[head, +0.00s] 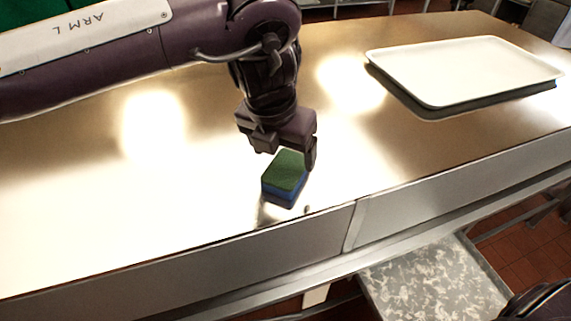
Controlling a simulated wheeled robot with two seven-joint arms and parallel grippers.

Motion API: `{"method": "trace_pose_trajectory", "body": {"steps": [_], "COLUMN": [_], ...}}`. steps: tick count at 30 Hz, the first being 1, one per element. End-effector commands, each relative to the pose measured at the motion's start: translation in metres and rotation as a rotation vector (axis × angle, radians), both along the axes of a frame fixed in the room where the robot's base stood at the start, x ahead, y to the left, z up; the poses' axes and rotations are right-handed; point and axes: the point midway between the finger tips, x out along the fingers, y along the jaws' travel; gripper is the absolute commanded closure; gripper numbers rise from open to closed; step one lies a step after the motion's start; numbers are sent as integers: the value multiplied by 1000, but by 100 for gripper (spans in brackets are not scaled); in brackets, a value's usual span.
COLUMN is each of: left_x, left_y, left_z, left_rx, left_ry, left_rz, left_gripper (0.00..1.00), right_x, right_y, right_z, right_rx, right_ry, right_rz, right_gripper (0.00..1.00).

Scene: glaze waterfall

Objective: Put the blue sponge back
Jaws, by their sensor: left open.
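The blue sponge (285,179) has a green top layer over a blue body. It rests on the shiny metal counter (215,200), near the front edge. My left gripper (287,160) points down directly over the sponge. Its jaws are open, with one finger beside the sponge's right side. The other finger shows at the upper left of the sponge. I cannot tell whether either finger touches it. My right gripper is not in view.
A white tray (465,72) lies on the counter at the back right. A grey mottled shelf (430,285) sits lower, in front of the counter at the right. The counter left of the sponge is clear. The tiled floor (525,245) shows at the right.

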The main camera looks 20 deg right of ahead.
Motion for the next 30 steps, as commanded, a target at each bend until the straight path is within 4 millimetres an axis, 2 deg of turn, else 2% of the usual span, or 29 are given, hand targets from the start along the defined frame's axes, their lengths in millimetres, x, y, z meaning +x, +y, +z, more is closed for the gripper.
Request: {"method": "trace_pose_trajectory", "body": {"steps": [3,10,15,26,30], "left_x": [-4,-11,-13,-14,-13], "left_y": [5,12,13,13,13], "left_z": [26,60,68,68,78], "left_rx": [-1,1,0,0,-1], "left_ry": [-6,-3,0,0,-1], "left_rz": [1,1,1,1,1], "left_gripper": [20,20,20,20,20], "right_x": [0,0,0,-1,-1], "right_y": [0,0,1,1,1], "right_z": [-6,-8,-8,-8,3], "right_rx": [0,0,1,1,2], "right_ry": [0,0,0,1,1], "right_rz": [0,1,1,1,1], "right_gripper": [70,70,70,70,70]}}
